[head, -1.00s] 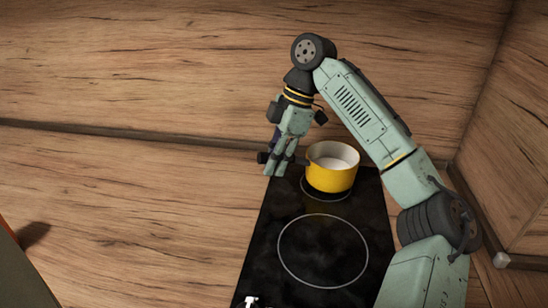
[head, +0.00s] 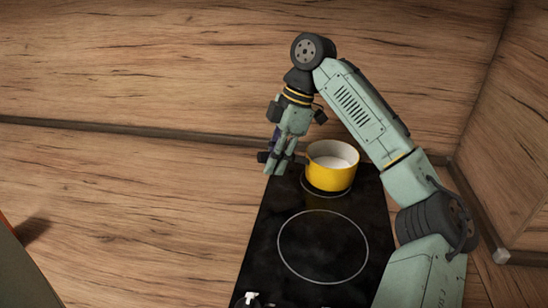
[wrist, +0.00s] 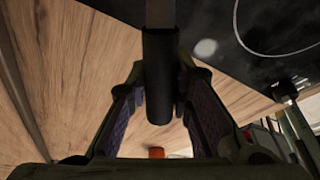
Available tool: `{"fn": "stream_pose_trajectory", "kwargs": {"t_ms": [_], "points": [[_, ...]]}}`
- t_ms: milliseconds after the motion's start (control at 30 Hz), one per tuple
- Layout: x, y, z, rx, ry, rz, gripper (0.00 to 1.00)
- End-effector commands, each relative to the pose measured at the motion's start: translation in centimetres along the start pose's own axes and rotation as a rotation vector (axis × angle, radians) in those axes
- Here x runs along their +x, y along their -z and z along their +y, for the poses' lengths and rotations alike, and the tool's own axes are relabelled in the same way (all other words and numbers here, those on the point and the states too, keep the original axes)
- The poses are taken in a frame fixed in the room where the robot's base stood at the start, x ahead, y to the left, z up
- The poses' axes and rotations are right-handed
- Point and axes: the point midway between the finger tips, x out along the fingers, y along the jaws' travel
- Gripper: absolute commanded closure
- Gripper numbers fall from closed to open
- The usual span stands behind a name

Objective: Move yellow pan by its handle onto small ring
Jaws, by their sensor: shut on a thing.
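The yellow pan (head: 331,175), with a pale inside, is upright over the small ring (head: 325,197) at the back of the black hob. The ring's front arc shows below it; I cannot tell if the pan touches the hob or hangs just above it. My gripper (head: 279,168) is at the pan's left, pointing down, shut on its handle. In the wrist view the dark handle (wrist: 160,85) runs between the two fingers of my gripper (wrist: 165,100). In the head view most of the handle is hidden by the fingers.
The large ring (head: 278,245) on the hob in front of the pan is empty. A small pale object (head: 251,298) is at the hob's front left. Bare wooden worktop (head: 150,220) lies left of the hob. The wooden splashback (head: 150,70) rises behind.

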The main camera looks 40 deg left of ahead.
Motion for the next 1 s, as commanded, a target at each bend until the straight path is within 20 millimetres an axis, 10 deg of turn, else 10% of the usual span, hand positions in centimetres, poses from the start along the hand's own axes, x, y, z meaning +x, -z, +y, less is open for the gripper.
{"fn": "stream_pose_trajectory", "kwargs": {"t_ms": [433, 500, 1000], "points": [[0.21, -0.06, -0.01, -0.001, -0.001, 0.0, 1.0], [0.21, -0.06, 0.0, -0.001, -0.001, 0.0, 0.76], [0.28, -0.1, 0.0, 0.0, 0.0, 0.0, 0.57]]}}
